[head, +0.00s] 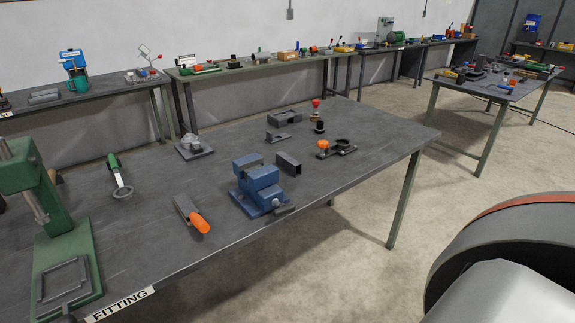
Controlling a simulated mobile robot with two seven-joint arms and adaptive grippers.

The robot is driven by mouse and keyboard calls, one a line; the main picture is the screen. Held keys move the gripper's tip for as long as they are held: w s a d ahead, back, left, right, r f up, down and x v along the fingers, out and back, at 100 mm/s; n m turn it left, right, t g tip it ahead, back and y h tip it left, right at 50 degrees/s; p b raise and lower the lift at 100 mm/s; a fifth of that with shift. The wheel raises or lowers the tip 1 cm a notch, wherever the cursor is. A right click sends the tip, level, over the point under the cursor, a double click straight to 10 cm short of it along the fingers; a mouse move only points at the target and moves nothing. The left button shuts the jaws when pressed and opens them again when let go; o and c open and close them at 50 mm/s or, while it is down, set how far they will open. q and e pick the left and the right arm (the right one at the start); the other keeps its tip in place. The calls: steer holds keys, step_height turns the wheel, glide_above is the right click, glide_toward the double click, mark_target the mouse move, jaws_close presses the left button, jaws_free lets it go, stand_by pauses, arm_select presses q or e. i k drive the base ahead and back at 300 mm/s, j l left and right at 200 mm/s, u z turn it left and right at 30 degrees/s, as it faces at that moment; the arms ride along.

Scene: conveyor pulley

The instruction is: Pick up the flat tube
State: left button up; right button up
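A short grey rectangular hollow section (288,164), which looks like the flat tube, stands on the near workbench (330,195) just right of the blue vise (258,184). Its open end faces the camera, and a small gap seems to separate it from the vise. A second dark grey block-like piece with a recess (284,117) lies farther back on the same bench; I cannot tell if it is hollow. Neither of my grippers is in view.
A green press (70,250) stands at the bench's left end. An orange-handled tool (198,221) lies near the front edge. A small part with an orange knob (337,148) sits to the right. Open floor (370,260) lies right of the bench; other benches stand behind.

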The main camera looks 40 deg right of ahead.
mark_target(291, 165)
steer(key=l+z, duration=0.1)
steer(key=l, duration=0.6)
steer(key=i+l+z, duration=0.1)
steer(key=l, duration=0.6)
steer(key=i+l+z, duration=0.1)
steer(key=l, duration=0.6)
